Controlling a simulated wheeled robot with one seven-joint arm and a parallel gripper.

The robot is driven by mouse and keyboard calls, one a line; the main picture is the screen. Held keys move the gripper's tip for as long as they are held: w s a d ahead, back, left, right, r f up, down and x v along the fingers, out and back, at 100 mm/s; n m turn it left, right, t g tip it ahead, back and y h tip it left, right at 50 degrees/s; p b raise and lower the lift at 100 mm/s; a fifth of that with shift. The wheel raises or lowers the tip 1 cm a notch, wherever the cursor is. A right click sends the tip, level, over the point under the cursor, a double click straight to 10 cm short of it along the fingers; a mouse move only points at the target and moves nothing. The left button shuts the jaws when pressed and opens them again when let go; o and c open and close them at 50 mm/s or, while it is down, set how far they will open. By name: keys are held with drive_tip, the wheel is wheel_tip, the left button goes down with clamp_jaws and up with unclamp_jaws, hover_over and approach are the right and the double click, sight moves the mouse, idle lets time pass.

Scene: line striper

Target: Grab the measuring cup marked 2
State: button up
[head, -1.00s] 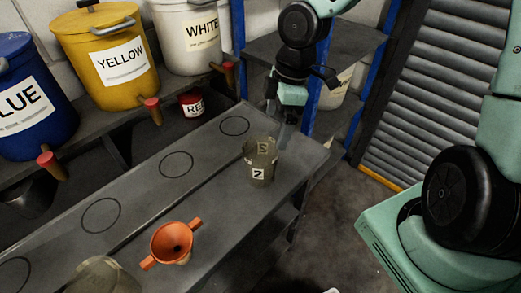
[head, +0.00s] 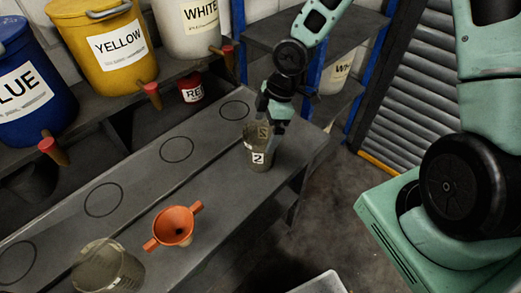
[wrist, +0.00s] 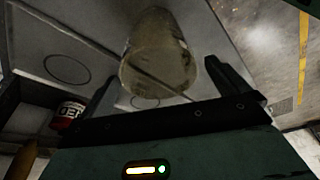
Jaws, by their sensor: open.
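The measuring cup marked 2 (head: 259,160) is a cloudy, see-through cup standing upright on the grey bench, its label facing the head camera. My gripper (head: 270,122) is open just above and behind its rim. In the wrist view the cup (wrist: 158,50) shows between and beyond the two spread black fingers of my gripper (wrist: 160,76). I cannot tell whether a finger touches it. A second see-through cup (head: 103,268) stands at the lower left, with no mark readable.
Blue (head: 38,95), yellow (head: 108,50) and white (head: 190,30) buckets with taps stand on a shelf behind. A red can (head: 191,91) sits below. A pale tray (head: 322,284) is at the bottom.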

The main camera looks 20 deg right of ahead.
sight(259, 141)
drive_tip(key=shift+w+p+x, duration=0.2)
drive_tip(key=shift+p+x, duration=0.2)
drive_tip(key=shift+x, duration=2.4)
drive_tip(key=shift+a, duration=0.15)
drive_tip(key=c, duration=0.8)
